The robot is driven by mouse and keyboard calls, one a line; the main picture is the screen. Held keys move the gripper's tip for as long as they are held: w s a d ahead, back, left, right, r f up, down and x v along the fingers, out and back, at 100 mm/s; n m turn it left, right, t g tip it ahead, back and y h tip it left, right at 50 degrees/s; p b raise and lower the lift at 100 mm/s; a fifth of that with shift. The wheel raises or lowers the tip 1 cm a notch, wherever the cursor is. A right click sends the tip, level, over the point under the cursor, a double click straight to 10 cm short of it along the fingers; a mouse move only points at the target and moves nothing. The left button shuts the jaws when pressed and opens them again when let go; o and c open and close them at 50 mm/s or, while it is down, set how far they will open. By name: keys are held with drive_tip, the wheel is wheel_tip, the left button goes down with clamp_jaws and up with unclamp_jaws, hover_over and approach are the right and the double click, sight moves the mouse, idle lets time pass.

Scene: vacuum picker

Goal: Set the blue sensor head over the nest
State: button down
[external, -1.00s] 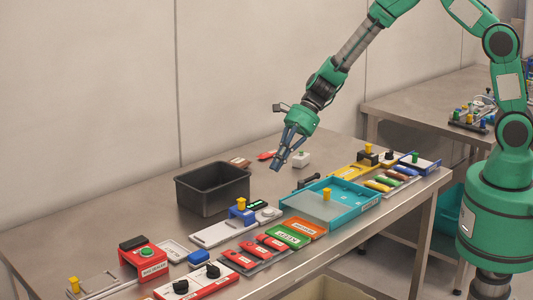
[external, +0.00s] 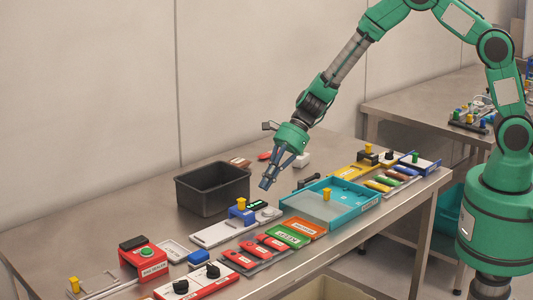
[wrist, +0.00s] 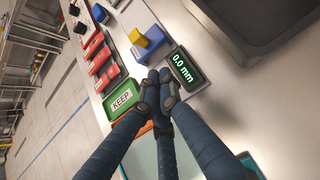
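The blue sensor head (external: 236,218) with a yellow knob (external: 241,204) sits on a pale grey plate (external: 212,235) in the middle of the bench. It also shows in the wrist view (wrist: 155,50), just beyond my fingertips. A small round grey piece (external: 268,213), which looks like the nest, lies to its right. A black display (wrist: 186,68) reading 0.0 mm stands beside the head. My gripper (external: 268,186) hangs above the round piece, apart from the head. In the wrist view, its fingertips (wrist: 160,83) come together with nothing between them. They hide most of the round piece there.
A black bin (external: 213,190) stands behind the plate. A teal tray (external: 350,207) lies to the right. Green KEEP (external: 288,237) and orange (external: 306,227) trays and red pieces (external: 255,250) lie in front. A red button box (external: 147,262) is at left.

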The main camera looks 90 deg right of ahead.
drive_tip(key=w+a+f, duration=0.2)
drive_tip(key=w+a, duration=0.1)
drive_tip(key=shift+f+b, duration=0.2)
drive_tip(key=shift+b, duration=0.15)
drive_tip(key=shift+w+a, duration=0.75)
drive_tip(key=w+a+p, duration=0.1)
drive_tip(key=w+a, duration=0.7)
drive_tip(key=shift+p, duration=0.35)
drive_tip(key=shift+d+r, duration=0.1)
drive_tip(key=shift+s, duration=0.1)
drive_tip(key=shift+s+d, duration=0.55)
drive_tip(key=shift+s+d+b, duration=0.45)
drive_tip(key=shift+s+d, duration=0.35)
drive_tip(key=shift+d, duration=0.05)
drive_tip(key=p+v, duration=0.1)
drive_tip(key=v, duration=0.9)
drive_tip(key=shift+p, duration=0.35)
